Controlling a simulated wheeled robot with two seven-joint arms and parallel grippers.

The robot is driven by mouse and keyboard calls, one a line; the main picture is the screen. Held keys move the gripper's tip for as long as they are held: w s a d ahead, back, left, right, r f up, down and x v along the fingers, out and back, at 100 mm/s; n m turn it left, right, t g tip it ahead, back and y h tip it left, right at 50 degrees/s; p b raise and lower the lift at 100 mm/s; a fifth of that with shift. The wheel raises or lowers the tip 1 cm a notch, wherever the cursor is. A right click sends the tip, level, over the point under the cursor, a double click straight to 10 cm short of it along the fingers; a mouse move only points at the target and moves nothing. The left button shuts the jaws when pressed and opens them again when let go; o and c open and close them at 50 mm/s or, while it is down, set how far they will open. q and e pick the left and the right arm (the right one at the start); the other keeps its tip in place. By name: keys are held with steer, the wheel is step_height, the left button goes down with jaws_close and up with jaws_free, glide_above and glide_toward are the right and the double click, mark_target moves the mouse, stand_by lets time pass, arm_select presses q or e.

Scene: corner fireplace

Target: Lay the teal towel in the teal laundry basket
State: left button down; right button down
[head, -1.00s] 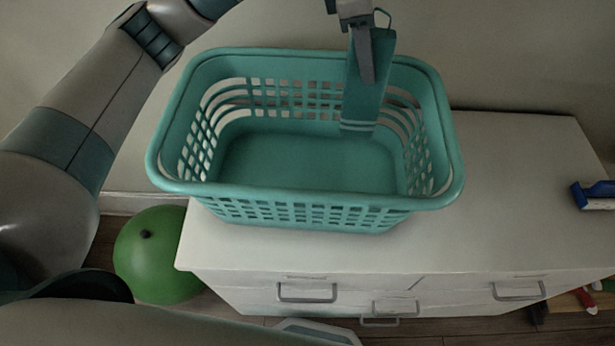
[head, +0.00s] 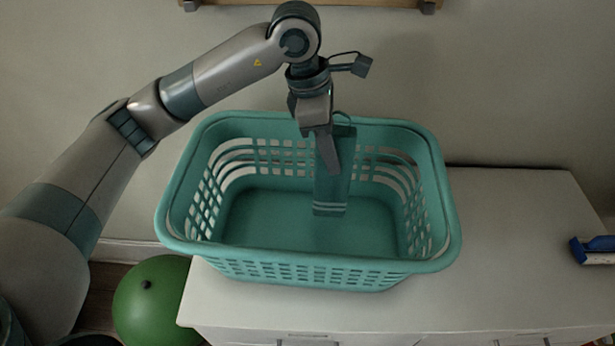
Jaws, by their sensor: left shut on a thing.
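The teal laundry basket (head: 300,271) stands upright on a white cabinet, its open top facing up. The teal towel (head: 335,190) is a narrow folded strip with pale stripes near its lower end. It hangs down inside the basket, toward the back and right of its middle. My left gripper (head: 328,152) reaches in over the back rim and is shut on the upper part of the towel. I cannot tell whether the towel's lower end touches the basket floor. My right gripper is not in view.
The white cabinet top (head: 510,250) is clear to the right of the basket. A blue and white object (head: 594,250) lies at its right edge. A green ball (head: 155,305) sits on the floor at the left. A wall stands close behind.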

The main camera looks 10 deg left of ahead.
arm_select(q)
steer(key=p, duration=0.2)
glide_toward(331, 192)
step_height(331, 192, down, 3)
steer(key=a, duration=0.2)
steer(key=shift+s+r, duration=0.15)
steer(key=shift+s, duration=0.3)
step_height(331, 192, down, 4)
steer(key=shift+a+p, duration=0.1)
steer(key=shift+p, duration=0.75)
